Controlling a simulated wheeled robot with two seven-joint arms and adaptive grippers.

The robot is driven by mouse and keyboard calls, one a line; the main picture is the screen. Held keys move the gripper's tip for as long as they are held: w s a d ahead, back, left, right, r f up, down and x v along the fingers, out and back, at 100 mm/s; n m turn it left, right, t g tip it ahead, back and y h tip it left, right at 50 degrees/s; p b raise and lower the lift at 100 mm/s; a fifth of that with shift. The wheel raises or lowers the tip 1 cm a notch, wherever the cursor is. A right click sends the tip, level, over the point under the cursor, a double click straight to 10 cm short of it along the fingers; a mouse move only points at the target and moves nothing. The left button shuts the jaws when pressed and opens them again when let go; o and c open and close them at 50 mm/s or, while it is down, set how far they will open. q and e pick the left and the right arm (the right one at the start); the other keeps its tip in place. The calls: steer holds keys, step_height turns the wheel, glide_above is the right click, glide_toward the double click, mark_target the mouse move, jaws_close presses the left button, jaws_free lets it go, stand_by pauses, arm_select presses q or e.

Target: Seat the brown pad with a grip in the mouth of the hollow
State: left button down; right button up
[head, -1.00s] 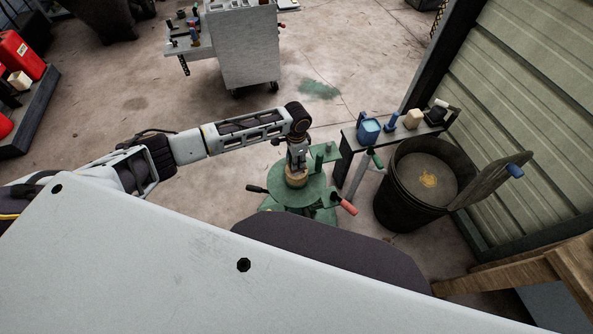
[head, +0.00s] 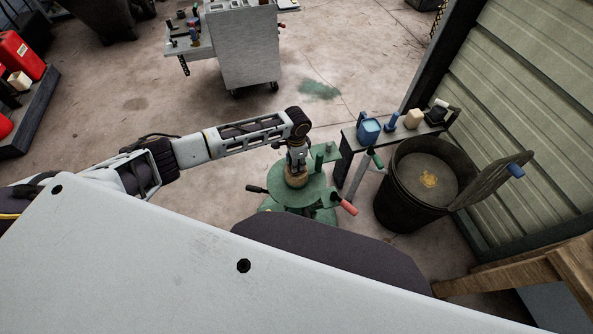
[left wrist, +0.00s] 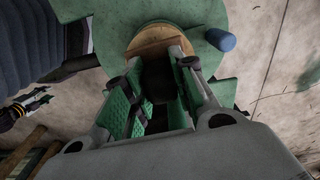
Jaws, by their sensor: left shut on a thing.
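The brown pad (head: 296,181) is a round tan piece over the round green top of a stand (head: 284,196). My left gripper (head: 297,170) points down from above, right over the pad. In the left wrist view the fingers (left wrist: 158,95) with green inner faces are closed around a dark grip (left wrist: 158,75), and the pad's tan rim (left wrist: 150,44) shows just beyond them. The mouth of the hollow is not visible; the pad and gripper cover the middle of the stand. I cannot tell whether the pad rests flush.
The stand has a red handle (head: 344,204) and a black handle (head: 257,189) at its sides. A blue peg (left wrist: 220,39) stands near the pad. A dark bin (head: 392,205) and a narrow bench (head: 432,129) with small items stand to the right. A grey cabinet (head: 242,50) stands farther back.

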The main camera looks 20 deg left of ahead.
arm_select(q)
steer(key=shift+f, duration=0.7)
stand_by(1.8)
steer(key=c, duration=1.1)
jaws_free()
steer(key=shift+r, duration=6)
